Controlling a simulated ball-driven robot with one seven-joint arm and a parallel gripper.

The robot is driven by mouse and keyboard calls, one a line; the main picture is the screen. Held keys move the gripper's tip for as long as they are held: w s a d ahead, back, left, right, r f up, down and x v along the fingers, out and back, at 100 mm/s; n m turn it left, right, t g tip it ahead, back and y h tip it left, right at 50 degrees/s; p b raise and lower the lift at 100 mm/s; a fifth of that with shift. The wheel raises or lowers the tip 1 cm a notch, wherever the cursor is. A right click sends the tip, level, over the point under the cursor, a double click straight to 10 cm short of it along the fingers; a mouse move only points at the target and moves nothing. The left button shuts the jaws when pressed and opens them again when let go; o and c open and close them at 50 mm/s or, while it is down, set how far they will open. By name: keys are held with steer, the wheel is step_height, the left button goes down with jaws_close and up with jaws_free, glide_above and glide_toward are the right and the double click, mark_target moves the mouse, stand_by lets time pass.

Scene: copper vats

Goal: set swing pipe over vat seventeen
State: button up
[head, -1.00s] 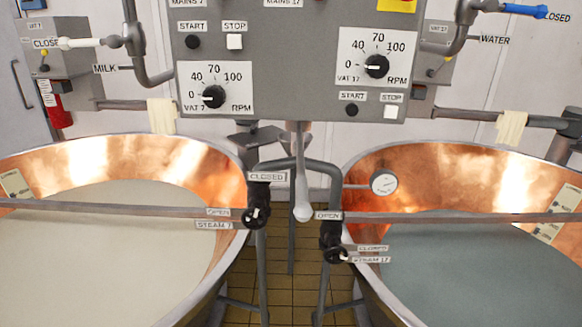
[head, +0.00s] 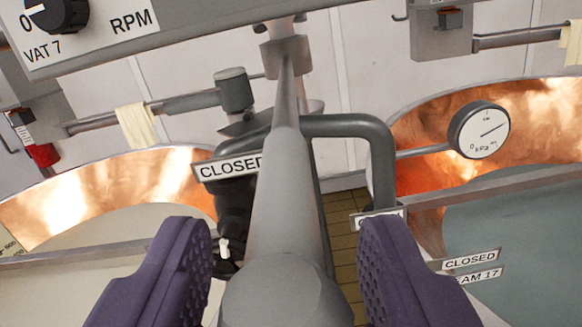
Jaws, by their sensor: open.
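The swing pipe (head: 284,180) is a smooth grey tube that hangs from a collar under the control panel and widens to a rounded end near me. It points toward me, between the two vats and over neither. My gripper (head: 285,235) is open, its purple ridged fingers on either side of the pipe near its wide end. A gap shows on both sides, so neither finger seems to touch it. Vat seventeen (head: 530,105) is the copper vat on the right, with greyish-blue liquid. Vat seven (head: 110,185) is on the left, with pale cream liquid, partly hidden by my left finger.
A bent dark steam pipe (head: 350,125) stands behind the swing pipe. Rails cross both vats. The panel (head: 150,30) overhangs at the top. Tiled floor (head: 342,235) shows between the vats.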

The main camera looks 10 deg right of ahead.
steer(key=shift+x, duration=1.3)
steer(key=shift+c, duration=0.5)
jaws_close()
